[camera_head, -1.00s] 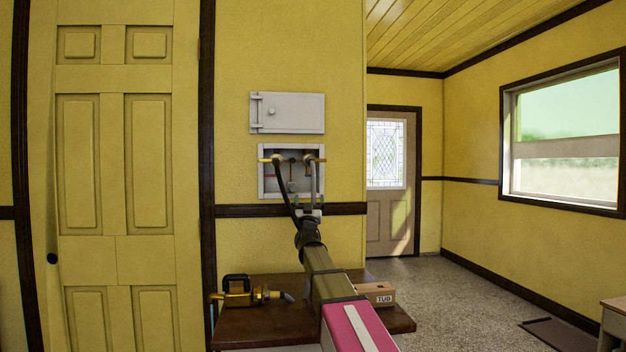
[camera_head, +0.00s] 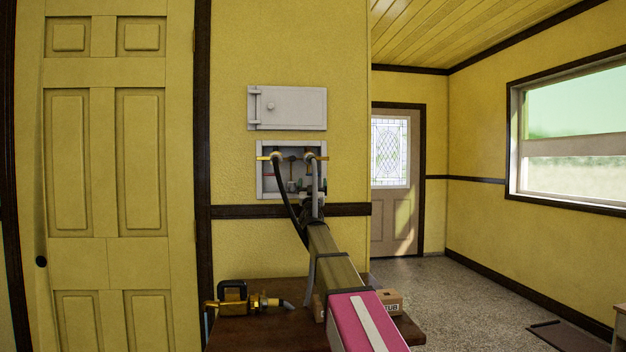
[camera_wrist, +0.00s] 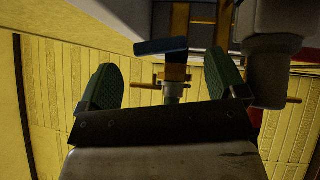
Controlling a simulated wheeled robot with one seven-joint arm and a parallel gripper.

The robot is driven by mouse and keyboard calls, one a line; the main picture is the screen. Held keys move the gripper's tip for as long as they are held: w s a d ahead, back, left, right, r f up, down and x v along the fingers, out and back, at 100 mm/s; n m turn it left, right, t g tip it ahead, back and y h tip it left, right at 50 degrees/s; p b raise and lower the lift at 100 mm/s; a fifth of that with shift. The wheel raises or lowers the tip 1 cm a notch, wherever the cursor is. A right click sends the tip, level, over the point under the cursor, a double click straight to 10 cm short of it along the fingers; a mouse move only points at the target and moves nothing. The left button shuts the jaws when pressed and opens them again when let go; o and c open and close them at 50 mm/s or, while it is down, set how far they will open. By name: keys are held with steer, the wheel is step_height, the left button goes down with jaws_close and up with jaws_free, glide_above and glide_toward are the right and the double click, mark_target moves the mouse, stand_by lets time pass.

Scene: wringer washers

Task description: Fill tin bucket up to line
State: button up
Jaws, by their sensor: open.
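In the head view, a recessed white wall box (camera_head: 263,184) holds two taps with brass handles, a left one (camera_head: 272,157) and a right one (camera_head: 316,157). A dark hose (camera_head: 286,202) hangs from the left tap and a grey hose (camera_head: 315,178) from the right. My arm reaches up to the box and partly covers its lower right. In the wrist view, my gripper (camera_wrist: 163,80) is open, with green pads wide apart. A blue handle (camera_wrist: 160,46) and a brass fitting (camera_wrist: 174,74) show between the fingers, with no visible grip on them. I see no tin bucket.
A brown table (camera_head: 250,335) below the box carries a brass fitting with a black handle (camera_head: 235,296) and a cardboard box (camera_head: 390,302), partly behind my arm. A white panel door (camera_head: 288,107) is above the wall box. Open floor (camera_head: 450,285) lies right.

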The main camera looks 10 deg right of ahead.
mark_target(313, 174)
steer(key=x, duration=0.3)
steer(key=shift+w+r, duration=0.15)
steer(key=shift+r, duration=0.05)
steer(key=c, duration=0.9)
steer(key=shift+d+n+y, duration=0.1)
steer(key=shift+n+y, duration=0.2)
steer(key=shift+y, duration=0.4)
steer(key=shift+w+d+n+t+y, duration=0.15)
steer(key=shift+n+y, duration=0.3)
steer(key=shift+y, duration=0.6)
steer(key=shift+a+n+t+y, duration=0.15)
steer(key=shift+n+y, duration=0.3)
steer(key=shift+y, duration=0.6)
steer(key=shift+w+d, duration=0.1)
